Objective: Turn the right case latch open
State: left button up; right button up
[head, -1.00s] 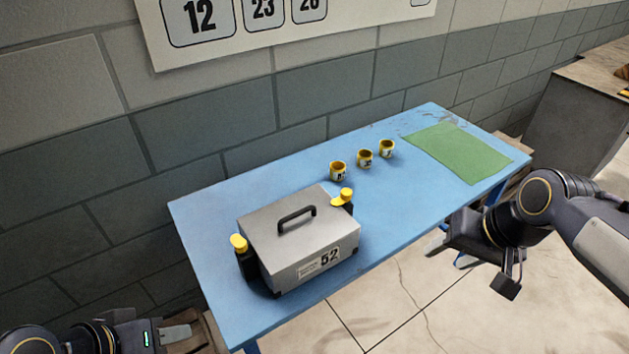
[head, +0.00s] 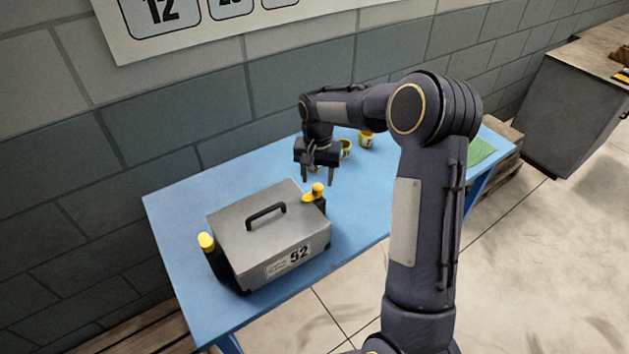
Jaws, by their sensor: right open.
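A grey case (head: 268,238) with a black top handle and a label reading 52 stands on the blue table (head: 180,200). The right case latch (head: 313,194) is a yellow knob on a black mount at the case's right side. The left latch (head: 206,241) has the same look, on the left side. My right gripper (head: 318,182) points down, open and empty, just behind and above the right latch, apart from it as far as I can tell. My left gripper is out of view.
A green mat (head: 479,151) lies at the table's right end, mostly hidden by my right arm. A grey cabinet (head: 575,120) stands at the far right. The table front beside the case is clear.

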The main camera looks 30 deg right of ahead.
aim_at(318, 187)
jog(key=shift+f, duration=1.55)
jog(key=c, duration=1)
jog(key=shift+o, duration=0.2)
